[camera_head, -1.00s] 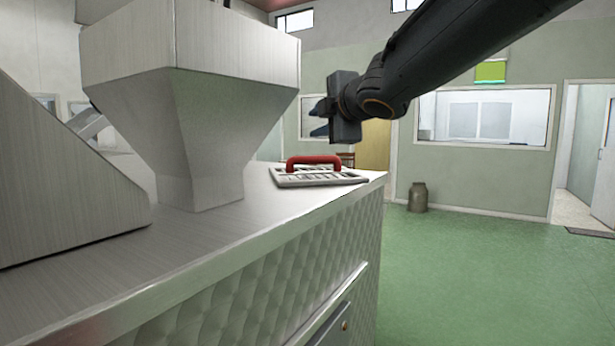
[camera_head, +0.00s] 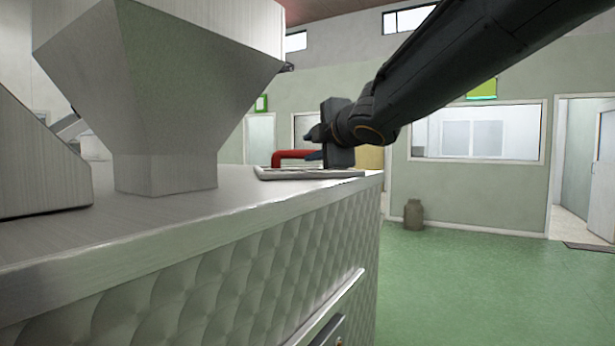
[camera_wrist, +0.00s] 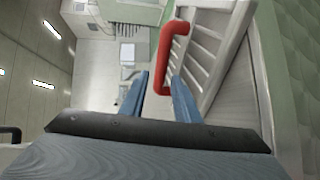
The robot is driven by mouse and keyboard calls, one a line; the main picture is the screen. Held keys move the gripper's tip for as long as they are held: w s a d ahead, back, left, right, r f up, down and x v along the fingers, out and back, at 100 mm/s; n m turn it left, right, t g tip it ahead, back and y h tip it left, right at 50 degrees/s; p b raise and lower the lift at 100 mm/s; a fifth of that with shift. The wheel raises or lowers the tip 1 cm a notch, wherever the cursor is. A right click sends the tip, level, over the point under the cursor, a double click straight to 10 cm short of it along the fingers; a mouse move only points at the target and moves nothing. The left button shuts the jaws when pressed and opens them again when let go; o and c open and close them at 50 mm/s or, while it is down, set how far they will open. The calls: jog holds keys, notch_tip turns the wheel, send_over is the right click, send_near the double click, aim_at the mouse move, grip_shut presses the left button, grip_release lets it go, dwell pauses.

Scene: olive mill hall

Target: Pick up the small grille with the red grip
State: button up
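The small grille (camera_head: 310,173) lies flat on the steel machine top, close to its right end. Its red grip (camera_head: 292,155) stands up from it. In the wrist view the slatted grille (camera_wrist: 205,45) is at the upper right, with the red grip (camera_wrist: 167,55) just ahead of my fingertips. My gripper (camera_wrist: 158,82) is open, with a clear gap between its two blue fingers. The lower end of the red grip shows near the right finger; whether they touch I cannot tell. In the head view my gripper (camera_head: 312,145) is low over the grille and partly hides the red grip.
A steel hopper (camera_head: 165,90) stands on the machine top (camera_head: 225,195) to the left of the grille. The machine's edge drops to the open green floor (camera_head: 470,290) at the right.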

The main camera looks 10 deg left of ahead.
aim_at(300, 153)
jog(key=shift+x, duration=1)
jog(key=x, duration=0.5)
jog(key=shift+s+a+f+b, duration=0.1)
jog(key=shift+s+b, duration=0.05)
jog(key=shift+b, duration=0.15)
grip_shut()
